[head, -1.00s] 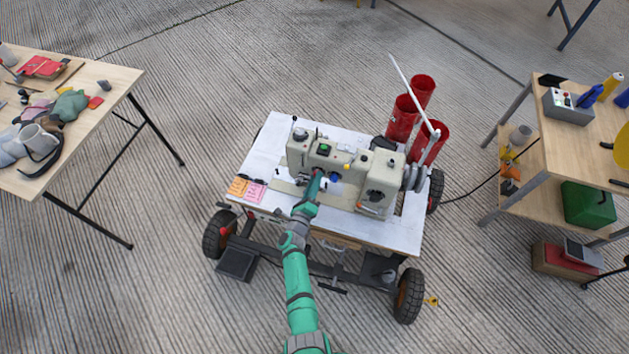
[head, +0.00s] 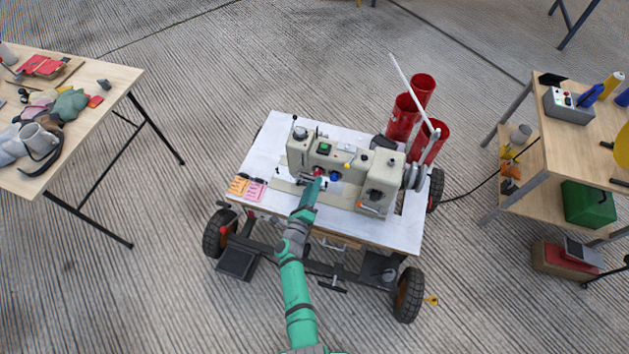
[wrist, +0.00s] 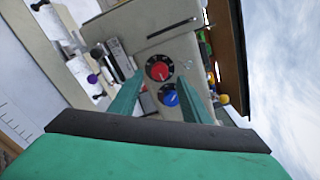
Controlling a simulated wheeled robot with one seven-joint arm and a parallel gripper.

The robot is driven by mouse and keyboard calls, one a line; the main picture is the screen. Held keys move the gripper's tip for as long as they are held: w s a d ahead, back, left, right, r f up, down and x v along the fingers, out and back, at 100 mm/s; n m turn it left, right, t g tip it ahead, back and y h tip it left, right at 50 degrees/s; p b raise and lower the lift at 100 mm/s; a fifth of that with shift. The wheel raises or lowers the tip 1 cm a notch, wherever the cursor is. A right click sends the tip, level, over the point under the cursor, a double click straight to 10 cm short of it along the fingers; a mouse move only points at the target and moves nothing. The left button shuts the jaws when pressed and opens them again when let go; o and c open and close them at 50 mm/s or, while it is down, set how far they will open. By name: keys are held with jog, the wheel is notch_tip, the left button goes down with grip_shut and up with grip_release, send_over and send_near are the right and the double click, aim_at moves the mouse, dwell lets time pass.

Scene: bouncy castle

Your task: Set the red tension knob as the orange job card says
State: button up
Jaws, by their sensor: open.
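The sewing machine (head: 345,175) stands on a white-topped cart, its knob face toward me. The red tension knob (wrist: 158,69) sits on a dark dial with pale marks in the wrist view; in the head view it is a small red spot (head: 318,171) just past my gripper. A blue knob (wrist: 169,96) is beside it. My gripper (wrist: 161,80) is open, its two green fingers apart on either side of the knobs' line of sight. Contact cannot be told. The orange job card (head: 238,185) lies at the cart's left front; its writing is too small to read.
A pink card (head: 256,190) lies against the orange one. A blue knob (head: 335,177) and green switch (head: 324,148) are on the machine. Tables with tools flank the cart, with open floor between.

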jog(key=v, duration=0.7)
jog(key=shift+s, duration=0.2)
jog(key=shift+s, duration=0.1)
jog(key=s+d+r+n+y, duration=0.1)
jog(key=s+r+n, duration=0.2)
jog(key=s+n, duration=0.3)
jog(key=s+r+n+y, duration=0.2)
jog(key=s+r+n, duration=0.1)
jog(key=s, duration=0.6)
jog(key=s+d+r+n+y, duration=0.1)
jog(key=s+r+n, duration=0.2)
jog(key=s+n, duration=0.3)
jog(key=s+r+n+g+y, duration=0.1)
jog(key=s+r+n, duration=1.1)
jog(key=s+r, duration=0.4)
jog(key=shift+d+r+n+g+y, duration=0.3)
jog(key=shift+d+g, duration=0.1)
jog(key=shift+d, duration=0.1)
